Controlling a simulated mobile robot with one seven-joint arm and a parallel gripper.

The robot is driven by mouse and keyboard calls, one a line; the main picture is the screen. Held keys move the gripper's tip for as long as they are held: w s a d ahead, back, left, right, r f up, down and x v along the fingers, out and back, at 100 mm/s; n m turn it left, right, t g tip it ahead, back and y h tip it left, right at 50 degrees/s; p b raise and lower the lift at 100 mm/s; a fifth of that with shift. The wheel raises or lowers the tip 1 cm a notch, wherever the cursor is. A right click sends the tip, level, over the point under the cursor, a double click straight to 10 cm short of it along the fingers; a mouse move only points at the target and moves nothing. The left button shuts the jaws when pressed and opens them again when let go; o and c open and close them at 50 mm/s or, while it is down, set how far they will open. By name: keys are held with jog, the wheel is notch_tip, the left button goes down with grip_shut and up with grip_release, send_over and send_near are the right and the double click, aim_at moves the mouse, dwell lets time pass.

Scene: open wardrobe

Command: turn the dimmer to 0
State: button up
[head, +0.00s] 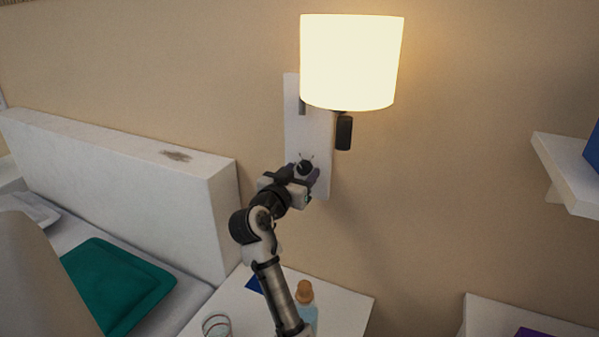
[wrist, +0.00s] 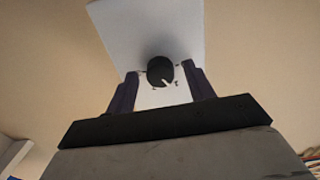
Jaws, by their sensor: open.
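The dimmer is a small round black knob (head: 304,167) low on a white wall plate (head: 293,125), below a lit lamp (head: 351,62). In the wrist view the knob (wrist: 160,71) shows a white pointer mark at its lower right, with small marks on the plate around it. My gripper (head: 303,172) is at the plate, and in the wrist view its dark fingers (wrist: 163,82) stand open, one on each side of the knob. A gap shows between each finger and the knob, so I see no contact. The lamp shade glows bright.
A black cylinder (head: 344,132) hangs under the lamp shade, above and right of my gripper. Below stand a white bedside table (head: 345,312) with a corked bottle (head: 305,294) and a glass (head: 216,325). A white headboard (head: 130,190) is at left, a wall shelf (head: 568,177) at right.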

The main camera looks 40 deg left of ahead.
jog(key=shift+c, duration=0.4)
jog(key=c, duration=0.9)
jog(key=shift+n, duration=0.3)
jog(key=n+p, duration=0.3)
jog(key=n, duration=0.2)
jog(key=shift+r+n, duration=0.15)
jog(key=shift+n, duration=0.15)
jog(key=n+p, duration=0.3)
jog(key=n, duration=0.2)
jog(key=shift+d+n, duration=0.1)
jog(key=shift+n, duration=0.2)
